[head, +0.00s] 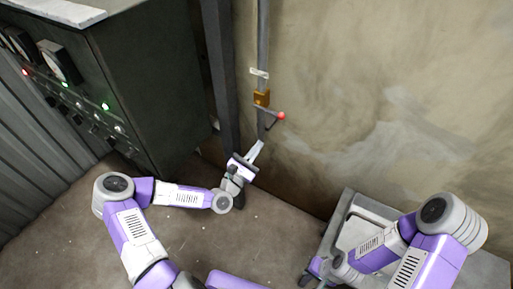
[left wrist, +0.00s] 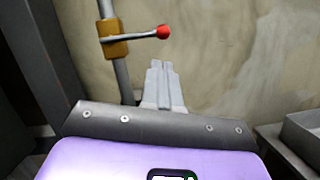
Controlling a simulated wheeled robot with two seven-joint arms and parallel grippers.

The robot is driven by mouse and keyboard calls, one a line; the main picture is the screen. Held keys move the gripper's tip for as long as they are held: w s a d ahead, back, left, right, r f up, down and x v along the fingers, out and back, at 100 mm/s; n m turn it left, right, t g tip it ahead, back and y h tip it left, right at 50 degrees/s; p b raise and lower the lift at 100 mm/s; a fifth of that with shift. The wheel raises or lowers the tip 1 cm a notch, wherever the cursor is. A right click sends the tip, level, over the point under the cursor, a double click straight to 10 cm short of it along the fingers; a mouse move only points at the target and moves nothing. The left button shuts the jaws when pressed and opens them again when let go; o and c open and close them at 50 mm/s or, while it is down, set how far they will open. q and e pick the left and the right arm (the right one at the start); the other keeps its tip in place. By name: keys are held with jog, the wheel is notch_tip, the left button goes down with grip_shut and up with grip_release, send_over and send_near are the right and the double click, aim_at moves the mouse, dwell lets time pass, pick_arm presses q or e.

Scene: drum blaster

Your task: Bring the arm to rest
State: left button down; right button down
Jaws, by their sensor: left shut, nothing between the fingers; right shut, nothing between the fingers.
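My left gripper (head: 257,147) is shut and empty, pointing up toward the wall just below a brass valve (head: 262,98). The valve's lever with a red knob (head: 281,116) sticks out to the right. In the left wrist view the closed grey fingers (left wrist: 158,68) stand in front of the wall, apart from the red knob (left wrist: 163,32) above them. My left arm is stretched forward with a bent elbow. My right gripper (head: 310,273) is low at the right, near a grey cart; its fingers are small and partly hidden.
A dark control cabinet (head: 150,85) with gauges and lit lamps stands at the left. A vertical pipe (head: 263,40) runs down the stained wall (head: 400,80), beside a dark post (head: 220,70). A grey cart (head: 349,207) stands at the lower right. The floor (head: 260,225) between is clear.

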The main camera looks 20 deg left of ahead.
pick_arm(q)
jog(key=s+d+f+m+g+h+p, duration=0.1)
jog(key=s+d+f+m+g+p, duration=0.1)
jog(key=s+d+f+m+g, duration=0.3)
jog(key=s+d+f+m+g+h+p, duration=0.1)
jog(key=s+d+f+m+g, duration=0.2)
jog(key=d+f+m+g, duration=0.35)
jog(key=s+a+f+m+g+y+p, duration=0.1)
jog(key=s+f+m+g+y+p, duration=0.1)
jog(key=s+m, duration=0.5)
jog(key=s+a+f+m+g+y+p, duration=0.1)
jog(key=s+f+m+g, duration=0.4)
jog(key=s, duration=0.6)
jog(key=shift+a+f+m+g+y+p, duration=0.35)
jog(key=shift+a+m+g+y, duration=0.3)
jog(key=shift+m, duration=0.5)
